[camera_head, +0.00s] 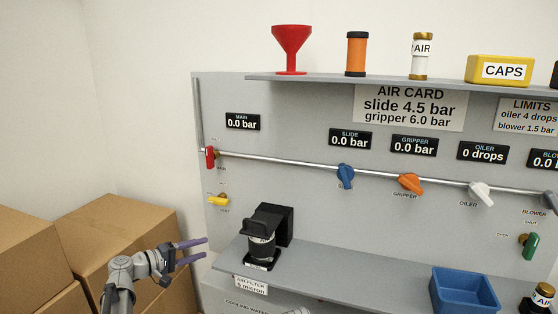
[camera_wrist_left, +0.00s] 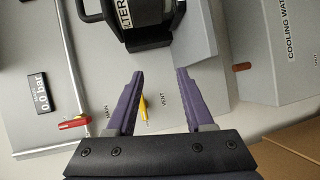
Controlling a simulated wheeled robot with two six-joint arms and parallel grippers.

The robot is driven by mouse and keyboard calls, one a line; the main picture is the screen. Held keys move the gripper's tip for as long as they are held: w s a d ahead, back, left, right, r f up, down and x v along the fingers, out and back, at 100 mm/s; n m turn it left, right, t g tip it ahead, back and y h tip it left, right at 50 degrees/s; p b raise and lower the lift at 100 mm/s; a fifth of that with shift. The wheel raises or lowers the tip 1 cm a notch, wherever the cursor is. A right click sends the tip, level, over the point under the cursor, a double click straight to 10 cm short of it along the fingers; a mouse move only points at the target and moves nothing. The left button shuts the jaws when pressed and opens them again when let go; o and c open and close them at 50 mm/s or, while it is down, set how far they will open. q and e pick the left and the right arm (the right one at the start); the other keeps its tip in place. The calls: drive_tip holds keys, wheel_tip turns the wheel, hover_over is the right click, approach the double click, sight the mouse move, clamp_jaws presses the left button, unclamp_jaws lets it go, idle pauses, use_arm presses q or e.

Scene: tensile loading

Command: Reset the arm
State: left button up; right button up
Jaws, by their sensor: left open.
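My left gripper (camera_head: 190,250) is at the lower left in the head view, its two purple fingers apart and pointing right toward the panel. Nothing is between the fingers. The left wrist view also shows the open fingers (camera_wrist_left: 160,105), with the yellow vent handle (camera_wrist_left: 143,108) seen beyond them and the red main handle (camera_wrist_left: 75,122) left of them. In the head view the red main handle (camera_head: 210,157) and yellow vent handle (camera_head: 218,200) are on the panel's left edge, up and right of the gripper. My right gripper is not in view.
The air filter (camera_head: 262,240) stands on the lower shelf (camera_head: 340,270), right of my gripper. A blue bin (camera_head: 464,291) is farther right. Cardboard boxes (camera_head: 110,235) stand behind my left arm. The upper shelf (camera_head: 400,83) holds a red funnel (camera_head: 291,45) and a yellow caps box (camera_head: 498,70).

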use_arm(q)
drive_tip(key=s+d+f+m+g+y, duration=0.5)
drive_tip(key=s+d+f+g, duration=0.2)
drive_tip(key=s+d+f, duration=0.5)
drive_tip(key=s+a+f+m+g+y, duration=0.1)
drive_tip(key=s+a+f+g+y, duration=0.15)
drive_tip(key=s, duration=0.35)
drive_tip(key=s+a+f+m+g+y, duration=0.1)
drive_tip(key=s+a+f+m+y, duration=0.1)
drive_tip(key=s+f+y, duration=0.3)
drive_tip(key=s+d+r+m, duration=0.25)
drive_tip(key=s+d, duration=0.35)
drive_tip(key=d, duration=0.5)
wheel_tip(320, 180, up, 25)
drive_tip(key=m+p, duration=0.1)
drive_tip(key=p, duration=2.5)
drive_tip(key=shift+s+r, duration=0.2)
